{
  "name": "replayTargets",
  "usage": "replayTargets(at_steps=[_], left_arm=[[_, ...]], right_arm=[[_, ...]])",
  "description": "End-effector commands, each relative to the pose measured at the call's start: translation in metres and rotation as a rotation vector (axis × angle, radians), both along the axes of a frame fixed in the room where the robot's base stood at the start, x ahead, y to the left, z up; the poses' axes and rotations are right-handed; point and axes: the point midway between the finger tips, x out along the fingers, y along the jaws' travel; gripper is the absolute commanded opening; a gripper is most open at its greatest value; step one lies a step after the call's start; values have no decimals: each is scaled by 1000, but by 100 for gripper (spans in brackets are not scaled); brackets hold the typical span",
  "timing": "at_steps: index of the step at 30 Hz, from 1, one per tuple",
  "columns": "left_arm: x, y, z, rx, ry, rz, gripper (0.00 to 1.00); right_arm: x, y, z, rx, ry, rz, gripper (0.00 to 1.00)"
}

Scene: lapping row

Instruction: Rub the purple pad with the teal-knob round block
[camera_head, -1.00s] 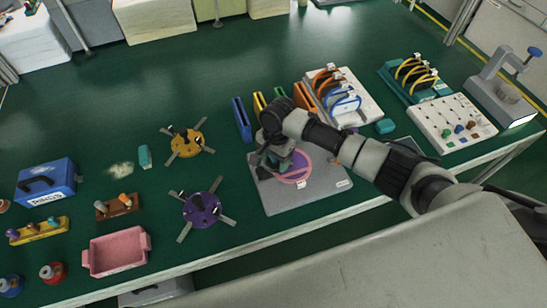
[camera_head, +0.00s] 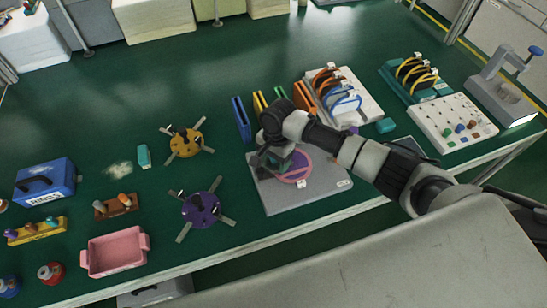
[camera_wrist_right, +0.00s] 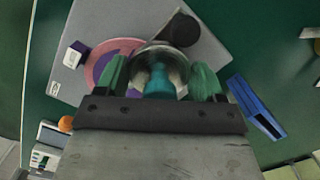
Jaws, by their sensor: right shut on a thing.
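The purple pad is a pink-and-purple disc (camera_head: 297,168) on a grey plate (camera_head: 322,190) near the table's front edge. In the wrist view, its purple middle (camera_wrist_right: 112,68) shows inside a pink rim, partly hidden by the block. My right gripper (camera_head: 276,163) is over the left part of the disc. In the wrist view, its green fingers (camera_wrist_right: 158,82) are shut on the teal knob (camera_wrist_right: 159,86) of a round metallic block (camera_wrist_right: 152,55). The block overlaps the pad's edge in this view; whether it touches the pad I cannot tell. My left gripper is out of view.
A dark round thing (camera_wrist_right: 180,30) shows beside the block. Blue (camera_head: 241,119), yellow and orange upright holders stand behind the plate. A purple four-armed disc (camera_head: 202,208) lies to the left. A pink tray (camera_head: 116,268) stands front left.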

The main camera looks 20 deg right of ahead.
Motion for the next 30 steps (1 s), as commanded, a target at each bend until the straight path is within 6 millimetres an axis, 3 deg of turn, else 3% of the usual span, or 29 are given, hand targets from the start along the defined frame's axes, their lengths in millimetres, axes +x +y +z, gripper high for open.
replayTargets(at_steps=[23, 30], left_arm=[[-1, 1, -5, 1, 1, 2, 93], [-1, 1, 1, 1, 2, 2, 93]], right_arm=[[0, 0, -14, 1, -2, 1, 35], [0, -10, -12, 0, 0, -2, 35]])
